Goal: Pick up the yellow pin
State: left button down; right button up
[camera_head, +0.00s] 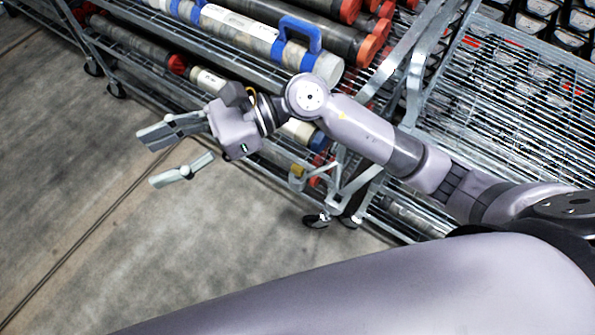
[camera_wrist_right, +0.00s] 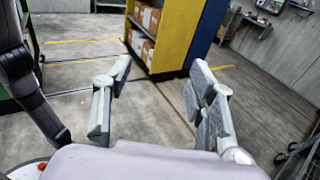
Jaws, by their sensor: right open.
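A small yellow pin (camera_head: 297,171) shows in the head view at the end of the rack's metal frame, just below my right forearm. My right gripper (camera_head: 155,160) is open and empty over bare floor, left of the pin and clear of it. Its fingers point left, away from the pin. In the right wrist view the spread fingers of this gripper (camera_wrist_right: 160,80) have nothing between them. The pin does not show in that view. My left gripper is not in view.
A wheeled metal rack (camera_head: 140,75) holds long liner tubes with coloured ends, one with a blue handle (camera_head: 302,33). A wire shelf (camera_head: 495,80) stands at the right. Concrete floor (camera_head: 75,200) is free at left. The wrist view shows a yellow shelf unit (camera_wrist_right: 172,38).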

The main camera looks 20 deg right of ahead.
notch_tip(320, 180, down, 6)
jog(key=d+n+h, duration=0.3)
jog(key=h, duration=0.2)
jog(key=n+t+h+p, duration=0.2)
jog(key=n+h, duration=0.2)
jog(key=h, duration=0.8)
send_over(298, 167)
notch_tip(298, 167, down, 19)
jog(key=shift+s+a+f, duration=0.1)
jog(key=shift+s+a, duration=0.05)
jog(key=shift+f+p, duration=0.45)
jog(key=shift+f, duration=2.6)
jog(key=shift+c, duration=0.2)
grip_shut()
